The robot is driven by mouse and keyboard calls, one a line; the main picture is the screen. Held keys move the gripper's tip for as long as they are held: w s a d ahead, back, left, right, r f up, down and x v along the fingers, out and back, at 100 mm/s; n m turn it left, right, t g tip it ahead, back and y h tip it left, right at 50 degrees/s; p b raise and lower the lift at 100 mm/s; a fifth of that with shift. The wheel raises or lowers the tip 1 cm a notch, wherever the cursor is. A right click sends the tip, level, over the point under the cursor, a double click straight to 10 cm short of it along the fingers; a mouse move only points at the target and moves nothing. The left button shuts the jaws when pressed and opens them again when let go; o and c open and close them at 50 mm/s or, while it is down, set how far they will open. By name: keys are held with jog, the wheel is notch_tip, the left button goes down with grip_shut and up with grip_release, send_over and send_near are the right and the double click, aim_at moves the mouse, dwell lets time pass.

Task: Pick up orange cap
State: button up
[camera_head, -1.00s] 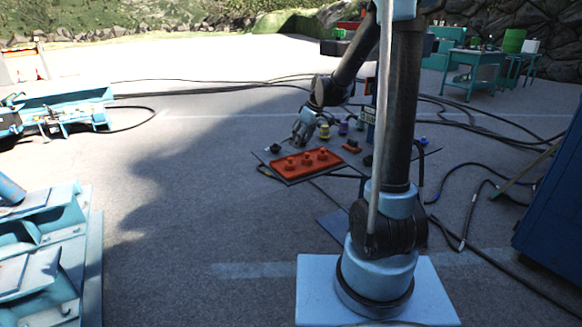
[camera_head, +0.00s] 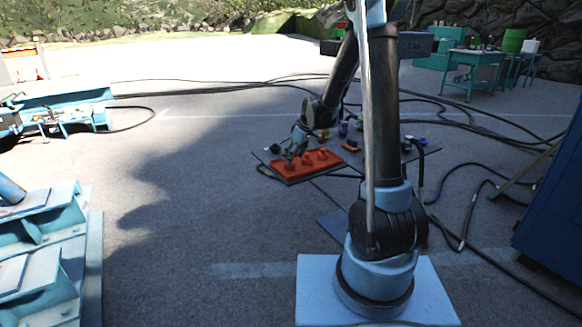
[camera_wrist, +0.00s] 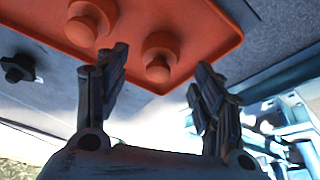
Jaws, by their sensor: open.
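An orange tray (camera_head: 313,173) lies on a flat dark plate on the ground and carries several round orange caps. My gripper (camera_head: 290,157) is low over the left part of the tray in the head view. In the wrist view, my gripper (camera_wrist: 160,65) is open, one finger on each side. An orange cap (camera_wrist: 158,64) with a round knob shows between the fingertips, with nothing gripped. A second orange cap (camera_wrist: 88,22) is at the upper left on the orange tray (camera_wrist: 205,18). Whether a finger touches a cap cannot be told.
A small black part (camera_wrist: 18,68) sits beside the tray in the wrist view. Yellow (camera_head: 324,134) and purple (camera_head: 343,129) parts stand behind the tray, and an orange-and-black part (camera_head: 351,146) is to its right. Black cables (camera_head: 470,135) run over the ground. Open ground lies left of the tray.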

jog(key=shift+w+x, duration=0.2)
jog(key=shift+x, duration=2)
jog(key=shift+a+r, duration=0.1)
jog(key=c, duration=1)
